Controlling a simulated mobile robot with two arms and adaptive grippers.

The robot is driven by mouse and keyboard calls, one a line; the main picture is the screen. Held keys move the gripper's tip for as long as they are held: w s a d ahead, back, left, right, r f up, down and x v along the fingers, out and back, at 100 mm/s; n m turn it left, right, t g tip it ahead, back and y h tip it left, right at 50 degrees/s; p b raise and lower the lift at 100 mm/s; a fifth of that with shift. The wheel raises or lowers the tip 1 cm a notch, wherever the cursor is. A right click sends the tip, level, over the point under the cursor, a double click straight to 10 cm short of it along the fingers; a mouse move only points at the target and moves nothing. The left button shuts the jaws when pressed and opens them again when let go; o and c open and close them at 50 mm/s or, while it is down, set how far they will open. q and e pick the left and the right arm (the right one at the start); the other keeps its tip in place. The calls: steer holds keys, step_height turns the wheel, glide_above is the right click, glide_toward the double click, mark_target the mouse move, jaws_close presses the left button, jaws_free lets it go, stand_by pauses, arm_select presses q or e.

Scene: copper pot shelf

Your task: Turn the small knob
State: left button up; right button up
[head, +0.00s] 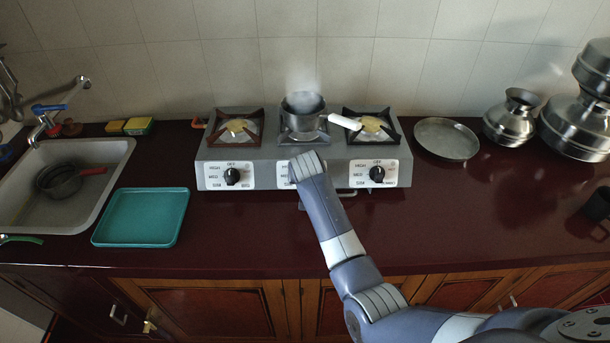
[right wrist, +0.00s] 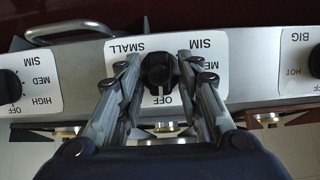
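The grey stove (head: 273,175) has three black knobs on white label plates. The middle knob (right wrist: 158,70) shows in the right wrist view, with "SMALL", "SIM" and "OFF" printed around it. My right gripper (right wrist: 160,66) is open there, with one finger on each side of this knob and a narrow gap beside it. In the head view my right gripper (head: 308,166) covers the middle knob. The left knob (head: 232,176) and right knob (head: 377,174) are uncovered. My left gripper is not in view.
A steaming pot (head: 303,118) with a white handle (head: 345,122) stands on the middle burner, just behind my right gripper. A teal tray (head: 140,217) and a sink (head: 112,155) are at left. A round metal pan (head: 446,139) is at right. The front counter is clear.

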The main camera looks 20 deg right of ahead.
stand_by(0.3)
steer(key=v, duration=0.7)
steer(key=shift+s+r, duration=0.15)
steer(key=shift+s, duration=0.05)
stand_by(0.3)
